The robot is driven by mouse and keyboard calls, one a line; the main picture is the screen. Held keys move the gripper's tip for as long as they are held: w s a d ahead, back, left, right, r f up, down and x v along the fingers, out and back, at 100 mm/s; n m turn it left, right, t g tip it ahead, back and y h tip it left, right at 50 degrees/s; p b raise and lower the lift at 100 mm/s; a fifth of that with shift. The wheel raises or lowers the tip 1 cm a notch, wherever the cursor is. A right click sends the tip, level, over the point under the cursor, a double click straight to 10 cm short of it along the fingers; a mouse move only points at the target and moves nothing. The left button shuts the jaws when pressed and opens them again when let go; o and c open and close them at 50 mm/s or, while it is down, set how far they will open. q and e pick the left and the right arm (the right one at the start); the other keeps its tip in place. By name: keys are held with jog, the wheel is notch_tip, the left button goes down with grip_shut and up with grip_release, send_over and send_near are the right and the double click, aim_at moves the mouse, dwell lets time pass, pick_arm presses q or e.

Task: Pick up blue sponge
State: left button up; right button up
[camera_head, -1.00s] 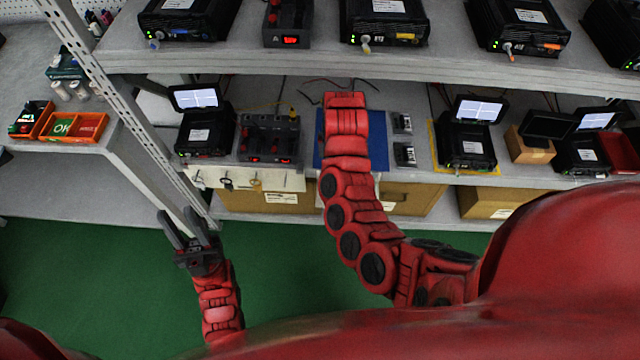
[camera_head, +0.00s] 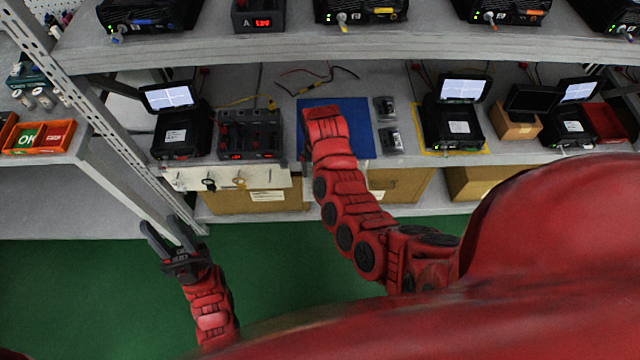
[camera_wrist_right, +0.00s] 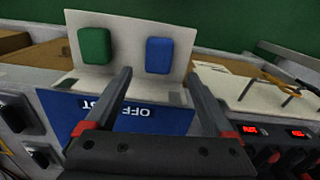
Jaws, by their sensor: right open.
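The blue sponge (camera_wrist_right: 159,55) shows in the right wrist view, against a pale upright panel (camera_wrist_right: 128,27) and beside a green sponge (camera_wrist_right: 95,46). My right gripper (camera_wrist_right: 157,76) is open and empty, its two fingers pointing toward the panel. In the picture the blue sponge lies just beyond the fingertips, between their lines; I cannot tell the exact gap. In the head view my right arm reaches over a blue mat (camera_head: 360,118), hiding its gripper and both sponges. My left gripper (camera_head: 164,225) is open and empty, low at the left beside the metal rack post.
An upper shelf (camera_head: 300,45) with several devices overhangs the workbench. A device with a screen (camera_head: 180,130) and a grey module (camera_head: 250,135) stand left of the mat. Small items (camera_head: 390,138) and another screened device (camera_head: 455,125) stand to its right. Cardboard boxes (camera_head: 255,200) sit below.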

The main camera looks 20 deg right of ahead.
jog(key=shift+s+d+f+p, duration=0.15)
jog(key=shift+f+p, duration=0.35)
jog(key=shift+f, duration=1.95)
grip_shut()
